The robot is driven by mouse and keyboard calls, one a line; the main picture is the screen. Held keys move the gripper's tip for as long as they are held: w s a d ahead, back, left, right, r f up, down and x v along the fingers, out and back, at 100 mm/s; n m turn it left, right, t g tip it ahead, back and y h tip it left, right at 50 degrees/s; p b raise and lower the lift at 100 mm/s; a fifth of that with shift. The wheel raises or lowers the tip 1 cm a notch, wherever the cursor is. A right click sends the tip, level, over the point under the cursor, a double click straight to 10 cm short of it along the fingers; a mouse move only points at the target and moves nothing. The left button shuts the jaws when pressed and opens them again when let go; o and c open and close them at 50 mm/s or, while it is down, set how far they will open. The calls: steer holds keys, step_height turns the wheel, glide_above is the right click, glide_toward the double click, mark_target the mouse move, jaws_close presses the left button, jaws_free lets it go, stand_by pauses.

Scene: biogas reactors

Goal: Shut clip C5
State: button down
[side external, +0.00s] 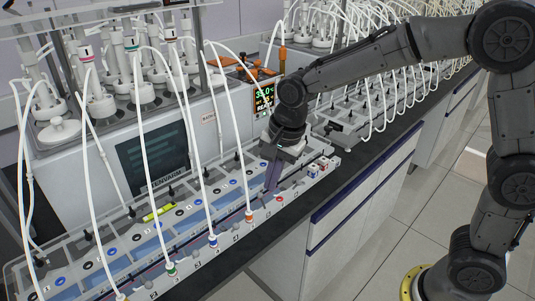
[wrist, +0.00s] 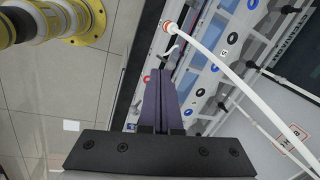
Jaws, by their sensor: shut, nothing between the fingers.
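My gripper (side external: 270,190) is shut and empty, its two dark purple fingers pointing down at the right end of the long clip rack (side external: 140,268). In the wrist view the fingers (wrist: 166,71) lie side by side over the rack. A small white lever (wrist: 172,49) sticks up just past the fingertips, beside an orange-ringed fitting (wrist: 168,27) with a white tube. I take this lever to be part of clip C5, but I cannot read its label. In the side view the orange-ringed fitting (side external: 249,216) is just left of my fingers. Whether fingers and lever touch is unclear.
White tubes (side external: 238,130) arch over the rack from the bottles. The reactor bath with a screen (side external: 153,157) stands behind. Small printed blocks (side external: 320,167) sit at the rack's right end. A dark bench edge (side external: 330,185) runs in front, with open floor beyond.

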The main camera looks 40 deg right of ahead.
steer(key=w+d+r, duration=0.1)
steer(key=w+r, duration=0.2)
steer(key=r, duration=0.7)
steer(key=shift+d+r, duration=0.15)
steer(key=shift+r, duration=0.2)
steer(key=shift+d, duration=0.1)
steer(key=s+d+r+n+t, duration=0.1)
steer(key=s+d+r, duration=0.2)
steer(key=s, duration=0.4)
steer(key=s+d+r+n+t, duration=0.1)
steer(key=s+d+r+t, duration=0.15)
steer(key=s, duration=0.35)
steer(key=s+d+f+n, duration=0.3)
steer(key=s+f+n, duration=0.6)
steer(key=s+n, duration=0.3)
steer(key=shift+s+f+n+h, duration=0.2)
steer(key=shift+s+n+h, duration=0.2)
steer(key=shift+s, duration=0.2)
